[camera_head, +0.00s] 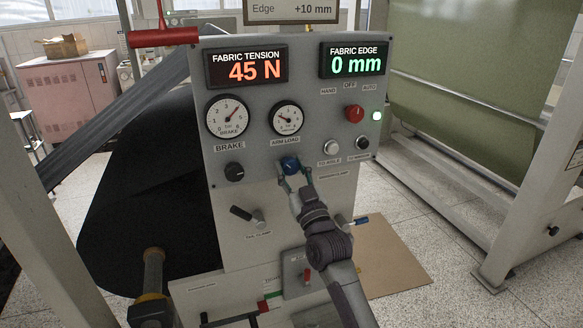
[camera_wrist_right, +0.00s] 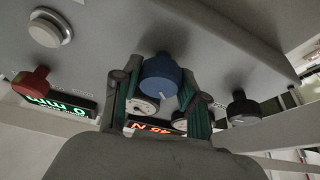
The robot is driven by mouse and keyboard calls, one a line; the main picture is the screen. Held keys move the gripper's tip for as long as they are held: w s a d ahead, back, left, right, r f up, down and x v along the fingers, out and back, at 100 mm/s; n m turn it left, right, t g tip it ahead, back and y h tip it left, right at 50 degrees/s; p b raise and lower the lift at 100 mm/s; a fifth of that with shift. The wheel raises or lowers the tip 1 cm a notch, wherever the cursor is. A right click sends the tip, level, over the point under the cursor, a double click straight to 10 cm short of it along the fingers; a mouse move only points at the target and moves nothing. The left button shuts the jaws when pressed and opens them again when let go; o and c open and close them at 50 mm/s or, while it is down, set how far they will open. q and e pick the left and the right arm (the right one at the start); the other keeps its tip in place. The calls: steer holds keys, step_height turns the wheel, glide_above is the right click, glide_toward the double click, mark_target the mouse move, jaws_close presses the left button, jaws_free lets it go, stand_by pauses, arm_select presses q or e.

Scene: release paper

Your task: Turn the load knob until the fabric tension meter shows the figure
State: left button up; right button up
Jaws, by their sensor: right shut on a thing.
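The blue load knob (camera_head: 290,165) sits on the grey control panel (camera_head: 255,155) below the ARM LOAD gauge (camera_head: 287,118). My right gripper (camera_head: 292,181) is shut on this knob, one finger on each side. In the right wrist view the blue knob (camera_wrist_right: 160,77) shows between the two green-padded fingers (camera_wrist_right: 158,98). The fabric tension meter (camera_head: 246,68) reads 45 N in orange digits. A sign (camera_head: 291,10) at the top reads Edge +10 mm; its upper part is cut off. My left gripper is not in view.
The black BRAKE knob (camera_head: 234,172) is left of the blue knob. A red selector (camera_head: 354,113) and white button (camera_head: 331,147) are to its right. The fabric edge display (camera_head: 354,61) reads 0 mm. Two clamp levers sit lower, the left one (camera_head: 247,215) black-handled. A black roll (camera_head: 150,190) stands left.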

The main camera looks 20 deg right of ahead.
steer(key=shift+m, duration=0.5)
steer(key=o, duration=1.1)
steer(key=shift+o, duration=0.2)
steer(key=shift+s, duration=0.1)
steer(key=a+v, duration=0.1)
steer(key=v, duration=1.1)
steer(key=shift+d, duration=0.35)
